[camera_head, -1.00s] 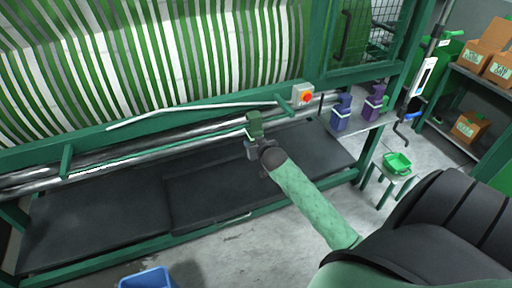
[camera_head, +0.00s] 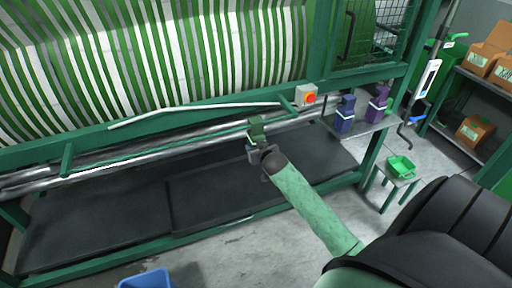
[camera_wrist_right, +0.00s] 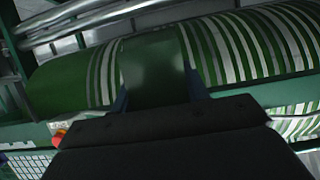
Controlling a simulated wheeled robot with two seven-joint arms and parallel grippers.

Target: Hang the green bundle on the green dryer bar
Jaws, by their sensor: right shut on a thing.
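The green bundle (camera_head: 257,130) is in my right gripper (camera_head: 258,150), held in front of the machine's rails near the middle of the head view. In the right wrist view the bundle (camera_wrist_right: 153,68) is a broad dark green band between the two fingers (camera_wrist_right: 157,95), which are shut on it. A slim pale bar (camera_head: 195,107) with green brackets runs along the machine front, left of and behind the bundle. I cannot tell whether the bundle touches any bar. My left gripper is not in view.
A blue bundle (camera_head: 345,114) and a purple bundle (camera_head: 377,103) stand on a small shelf to the right. A control box with a red button (camera_head: 309,98) is on the frame. Dark trays (camera_head: 110,222) lie below the rails.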

